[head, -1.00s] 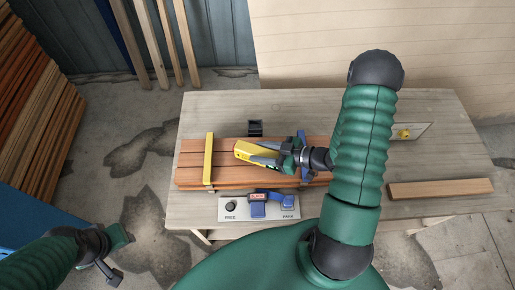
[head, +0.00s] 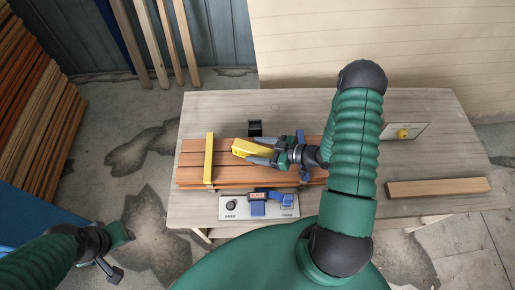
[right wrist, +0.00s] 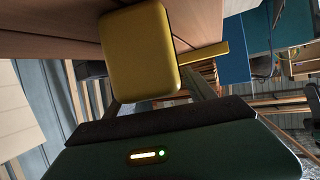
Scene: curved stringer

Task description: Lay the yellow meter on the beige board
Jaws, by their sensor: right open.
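The yellow meter (head: 241,147) lies over the reddish-brown planks (head: 225,172) on the workbench. It shows large in the right wrist view (right wrist: 140,55), just ahead of the gripper. My right gripper (head: 262,153) is open, its grey fingers around the meter's right end; contact cannot be told. A pale beige panel (head: 392,132) with a yellow knob lies at the bench's right, partly behind my arm. A light brown board (head: 440,188) lies at the front right. I cannot tell which is the beige board. My left gripper (head: 118,256) hangs low at the left, its jaw state unclear.
A yellow bar (head: 209,158) crosses the planks left of the meter. A blue clamp (head: 300,137) and a black block (head: 255,127) stand near them. A pale control plate (head: 232,212) with a blue and red part lies in front. The bench's back strip (head: 210,105) is clear.

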